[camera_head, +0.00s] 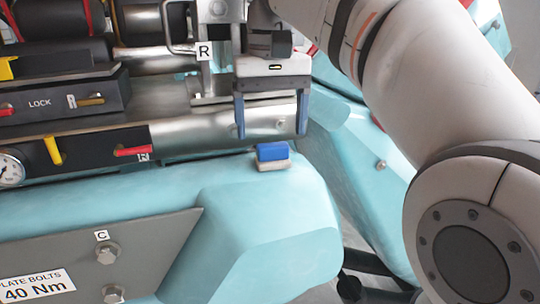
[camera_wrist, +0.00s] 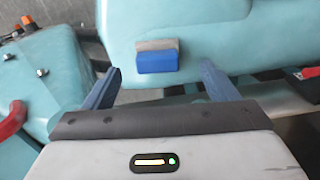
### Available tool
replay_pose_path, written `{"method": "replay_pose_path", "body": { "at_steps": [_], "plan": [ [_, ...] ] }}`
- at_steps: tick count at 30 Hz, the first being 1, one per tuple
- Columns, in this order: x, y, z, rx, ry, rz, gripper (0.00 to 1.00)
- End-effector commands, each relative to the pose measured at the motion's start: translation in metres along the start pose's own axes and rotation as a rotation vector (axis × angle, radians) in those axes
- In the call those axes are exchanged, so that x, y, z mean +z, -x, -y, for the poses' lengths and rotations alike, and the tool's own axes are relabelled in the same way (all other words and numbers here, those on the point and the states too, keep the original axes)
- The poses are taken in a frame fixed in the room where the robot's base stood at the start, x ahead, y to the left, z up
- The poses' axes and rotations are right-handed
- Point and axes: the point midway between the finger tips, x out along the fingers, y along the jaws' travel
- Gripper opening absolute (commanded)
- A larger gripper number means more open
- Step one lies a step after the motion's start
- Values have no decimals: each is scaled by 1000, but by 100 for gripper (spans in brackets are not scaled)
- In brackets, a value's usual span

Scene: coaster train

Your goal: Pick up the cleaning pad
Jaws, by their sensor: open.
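The cleaning pad (camera_head: 272,156) is a small block with a blue top and a tan-grey base. It rests on the upper surface of the teal body, near its right end. The pad (camera_wrist: 156,58) also shows in the wrist view, ahead of the gripper and between the lines of its fingers. My gripper (camera_head: 271,134) has two blue fingers, spread open and empty. In the head view it hangs just above and behind the pad, pointing down. In the wrist view the gripper's fingertips (camera_wrist: 161,70) stand on either side of the pad, apart from it.
A panel with a yellow lever (camera_head: 53,150), a red lever (camera_head: 133,151) and a gauge (camera_head: 10,170) is at the left. A metal beam (camera_head: 190,125) runs behind the pad. A bolted grey plate (camera_head: 150,235) covers the teal front. The teal surface around the pad is clear.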

Motion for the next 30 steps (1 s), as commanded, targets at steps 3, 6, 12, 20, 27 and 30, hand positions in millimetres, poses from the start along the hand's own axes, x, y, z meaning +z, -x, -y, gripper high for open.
{"method": "replay_pose_path", "body": {
  "at_steps": [3, 6, 12, 20, 27, 30],
  "plan": [
    [-2, -15, -2, 0, 0, 2, 80],
    [-4, -30, -4, 0, 1, 2, 80],
    [-4, -47, -3, 0, 2, 0, 80],
    [-4, -48, -3, 0, 2, -1, 78],
    [-4, -48, -3, 0, 3, -1, 58],
    [-4, -48, -2, 0, 3, -1, 50]
  ]
}}
